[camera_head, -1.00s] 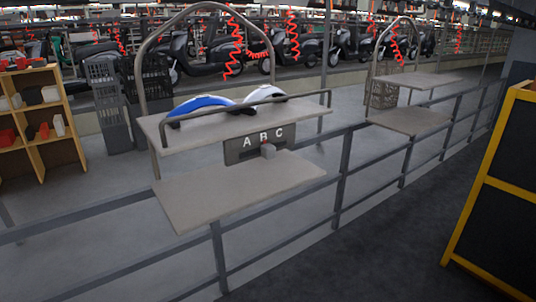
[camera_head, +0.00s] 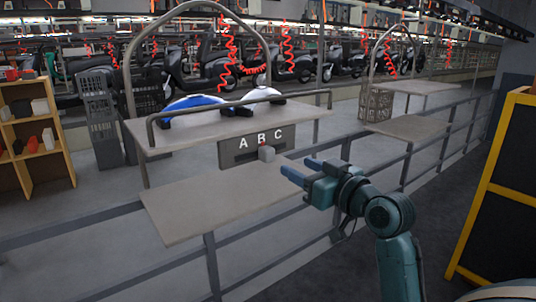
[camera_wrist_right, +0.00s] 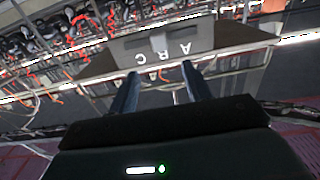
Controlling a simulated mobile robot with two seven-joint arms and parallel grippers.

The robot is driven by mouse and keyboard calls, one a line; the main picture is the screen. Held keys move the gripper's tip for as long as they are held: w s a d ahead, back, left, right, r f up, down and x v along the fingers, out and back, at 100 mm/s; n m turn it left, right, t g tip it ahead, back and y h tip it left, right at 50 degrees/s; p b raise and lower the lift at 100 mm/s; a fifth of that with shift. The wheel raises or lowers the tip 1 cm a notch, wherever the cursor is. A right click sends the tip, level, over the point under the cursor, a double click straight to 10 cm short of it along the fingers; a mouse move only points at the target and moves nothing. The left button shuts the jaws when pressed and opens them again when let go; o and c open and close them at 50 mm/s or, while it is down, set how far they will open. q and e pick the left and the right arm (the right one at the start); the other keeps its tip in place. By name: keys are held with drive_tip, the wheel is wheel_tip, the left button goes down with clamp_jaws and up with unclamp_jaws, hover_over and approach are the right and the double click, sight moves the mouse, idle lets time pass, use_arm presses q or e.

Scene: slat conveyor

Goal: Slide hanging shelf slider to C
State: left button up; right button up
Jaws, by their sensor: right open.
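The shelf slider is a small grey block (camera_head: 266,154) on the dark panel (camera_head: 228,154) lettered A, B, C, which hangs under the shelf's upper board (camera_head: 200,130). A small red mark above the block sits under the letter B. My right gripper (camera_head: 301,167) is open and empty, to the right of the block and apart from it, fingers toward the panel. In the right wrist view the panel (camera_wrist_right: 197,35) appears upside down beyond the two spread fingers (camera_wrist_right: 159,73). My left gripper is not in view.
A lower board (camera_head: 205,205) projects below the panel. Blue-and-white parts (camera_head: 195,102) lie on the upper board behind a grey rail. A metal fence (camera_head: 345,150) runs past the shelf. A yellow-framed dark cabinet (camera_head: 505,195) stands at right, wooden shelving (camera_head: 35,130) at left.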

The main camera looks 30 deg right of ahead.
sight(271, 153)
drive_tip(key=w, duration=0.6)
drive_tip(key=w+p, duration=0.1)
drive_tip(key=w, duration=0.2)
drive_tip(key=shift+w+a, duration=0.35)
drive_tip(key=shift+a, duration=0.05)
drive_tip(key=shift+c, duration=0.2)
clamp_jaws()
drive_tip(key=shift+d, duration=0.1)
